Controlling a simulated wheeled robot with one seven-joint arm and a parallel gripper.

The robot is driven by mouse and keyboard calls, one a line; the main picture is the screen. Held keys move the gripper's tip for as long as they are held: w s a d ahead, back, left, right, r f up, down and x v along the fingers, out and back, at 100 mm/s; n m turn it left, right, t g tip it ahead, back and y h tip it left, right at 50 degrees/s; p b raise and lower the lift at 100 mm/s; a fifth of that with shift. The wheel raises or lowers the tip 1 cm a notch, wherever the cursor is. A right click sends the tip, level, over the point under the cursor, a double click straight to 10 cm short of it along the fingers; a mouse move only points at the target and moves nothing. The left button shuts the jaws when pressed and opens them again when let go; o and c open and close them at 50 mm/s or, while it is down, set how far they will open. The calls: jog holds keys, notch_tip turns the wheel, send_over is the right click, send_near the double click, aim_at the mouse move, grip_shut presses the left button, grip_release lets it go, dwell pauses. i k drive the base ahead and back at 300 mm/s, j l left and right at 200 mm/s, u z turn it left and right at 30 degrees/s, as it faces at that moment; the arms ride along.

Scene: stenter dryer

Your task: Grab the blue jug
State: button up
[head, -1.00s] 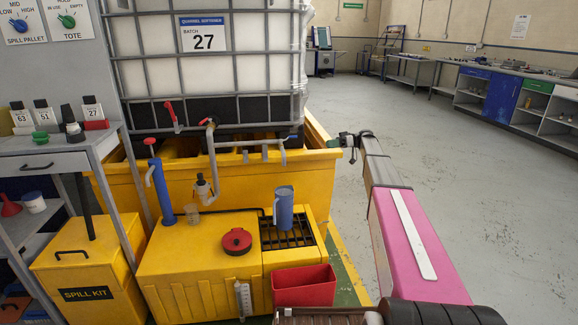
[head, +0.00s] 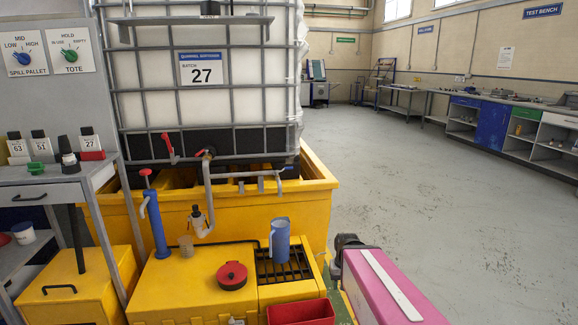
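The blue jug (head: 280,240) stands upright on the black grate (head: 284,266) at the right of the yellow spill unit, with its handle toward the left. My arm, with its pink link, comes in from the lower right. Its dark end part shows to the right of the jug, clearly apart from it. My gripper's fingers are hidden behind the arm, so I cannot see whether they are open or shut. Nothing touches the jug except the grate under it.
A red lid (head: 232,276) and a small beaker (head: 186,246) sit left of the jug, near a blue hand pump (head: 155,222). A red bin (head: 301,312) is in front. The yellow pallet wall (head: 262,214) and a grey pipe with taps rise behind. Open floor (head: 420,205) lies to the right.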

aim_at(279, 235)
jog(key=l+u, duration=0.45)
jog(key=u, duration=0.25)
